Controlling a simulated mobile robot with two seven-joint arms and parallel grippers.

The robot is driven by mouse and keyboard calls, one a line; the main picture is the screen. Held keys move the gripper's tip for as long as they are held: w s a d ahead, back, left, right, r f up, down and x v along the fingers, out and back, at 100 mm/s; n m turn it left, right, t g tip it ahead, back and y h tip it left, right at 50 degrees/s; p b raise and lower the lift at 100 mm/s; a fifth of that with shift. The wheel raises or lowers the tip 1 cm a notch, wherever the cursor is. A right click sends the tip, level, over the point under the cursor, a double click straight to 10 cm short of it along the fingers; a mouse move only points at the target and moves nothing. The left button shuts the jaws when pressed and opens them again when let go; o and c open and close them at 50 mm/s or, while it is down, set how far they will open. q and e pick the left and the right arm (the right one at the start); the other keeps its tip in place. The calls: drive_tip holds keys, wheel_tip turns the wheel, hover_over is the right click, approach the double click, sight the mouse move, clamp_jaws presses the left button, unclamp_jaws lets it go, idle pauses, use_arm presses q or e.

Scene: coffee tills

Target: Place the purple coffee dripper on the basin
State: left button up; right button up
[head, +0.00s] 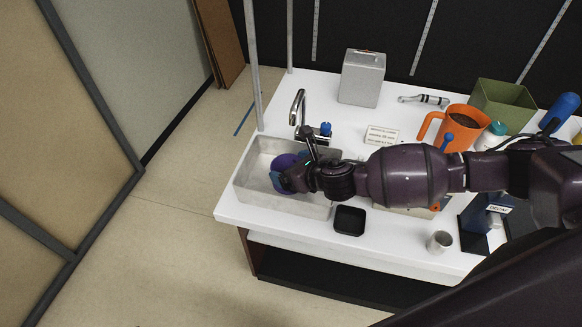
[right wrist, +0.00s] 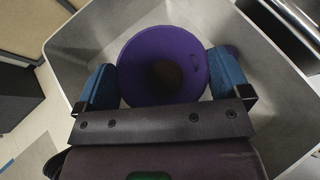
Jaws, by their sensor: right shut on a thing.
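The purple coffee dripper (right wrist: 162,62) is between the two blue fingers of my right gripper (right wrist: 165,88) in the right wrist view, with its round opening facing the camera and a dark brown area inside. In the head view the dripper (head: 285,161) shows partly behind my right gripper (head: 284,178). The gripper is shut on it. The pale grey basin (head: 258,203) stands at the left end of the white counter. The dripper is over or inside the basin; I cannot tell whether it touches the floor of it. My left gripper is not in view.
A tap (head: 298,107) rises behind the basin. A black tray (head: 349,220) lies to the right of the basin. A grey metal box (head: 362,78), an orange jug (head: 461,128), a green bin (head: 503,101) and a small metal cup (head: 439,242) stand on the counter (head: 400,255).

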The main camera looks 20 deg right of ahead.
drive_tip(key=shift+r, duration=0.1)
drive_tip(key=o, duration=0.5)
drive_tip(key=shift+o, duration=0.2)
drive_tip(key=p+v, duration=0.1)
drive_tip(key=v, duration=1.1)
drive_tip(key=shift+p, duration=0.35)
